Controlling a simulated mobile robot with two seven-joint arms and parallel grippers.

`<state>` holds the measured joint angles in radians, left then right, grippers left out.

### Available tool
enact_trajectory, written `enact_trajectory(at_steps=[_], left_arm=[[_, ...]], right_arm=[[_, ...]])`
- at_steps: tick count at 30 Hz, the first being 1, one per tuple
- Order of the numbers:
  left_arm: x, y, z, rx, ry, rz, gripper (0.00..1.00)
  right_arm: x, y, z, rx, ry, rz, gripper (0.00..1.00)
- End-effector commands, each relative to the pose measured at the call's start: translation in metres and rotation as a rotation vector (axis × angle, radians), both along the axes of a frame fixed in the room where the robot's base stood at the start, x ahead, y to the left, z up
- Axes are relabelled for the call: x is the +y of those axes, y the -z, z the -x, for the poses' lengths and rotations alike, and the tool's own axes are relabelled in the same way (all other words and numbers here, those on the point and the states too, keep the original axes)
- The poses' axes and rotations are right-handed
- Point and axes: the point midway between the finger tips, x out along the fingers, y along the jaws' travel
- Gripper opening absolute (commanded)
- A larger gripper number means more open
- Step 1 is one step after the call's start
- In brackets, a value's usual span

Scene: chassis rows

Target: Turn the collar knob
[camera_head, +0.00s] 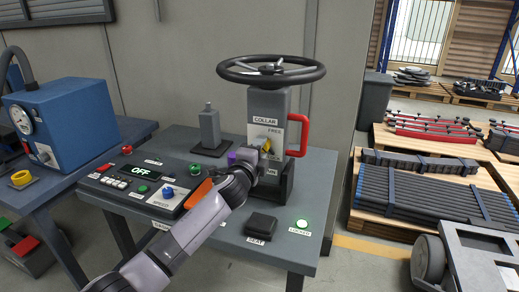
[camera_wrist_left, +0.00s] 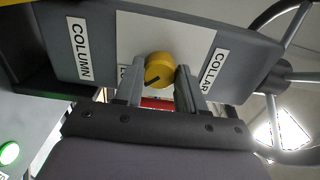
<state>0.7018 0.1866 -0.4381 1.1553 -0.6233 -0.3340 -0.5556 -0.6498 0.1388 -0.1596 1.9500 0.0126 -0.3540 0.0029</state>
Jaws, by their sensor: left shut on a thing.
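The yellow collar knob (camera_wrist_left: 159,69) has a dark pointer line and sits on a white plate between the COLUMN and COLLAR labels. It also shows in the head view (camera_head: 265,149), partly hidden by my left gripper, on the grey column (camera_head: 268,103) below the COLLAR label. My left gripper (camera_wrist_left: 159,80) has one finger on each side of the knob and is shut on it. My left arm reaches up to the column from the bottom left in the head view. My right gripper is not in view.
A black handwheel (camera_head: 271,69) tops the column, with a red handle (camera_head: 299,135) on its right. A control panel (camera_head: 142,185) with an OFF display stands left. A green lamp (camera_head: 302,224) is lit by the LOCKED label. A black box (camera_head: 261,225) lies at the table's front.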

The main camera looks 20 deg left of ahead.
Motion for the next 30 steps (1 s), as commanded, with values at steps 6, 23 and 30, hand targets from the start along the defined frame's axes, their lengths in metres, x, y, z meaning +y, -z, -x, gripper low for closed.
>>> enact_trajectory(at_steps=[6, 23, 30], left_arm=[[0.0005, -0.0003, -0.0002, -0.001, -0.001, -0.017, 0.09], [0.0003, -0.0003, -0.0001, 0.000, -0.001, -0.014, 0.65], [0.0009, 0.0003, 0.0056, 0.001, -0.001, -0.014, 0.65]], right_arm=[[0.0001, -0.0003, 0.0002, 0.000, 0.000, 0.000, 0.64], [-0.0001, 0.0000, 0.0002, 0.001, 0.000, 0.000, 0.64], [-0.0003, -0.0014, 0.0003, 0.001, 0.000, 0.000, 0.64]])
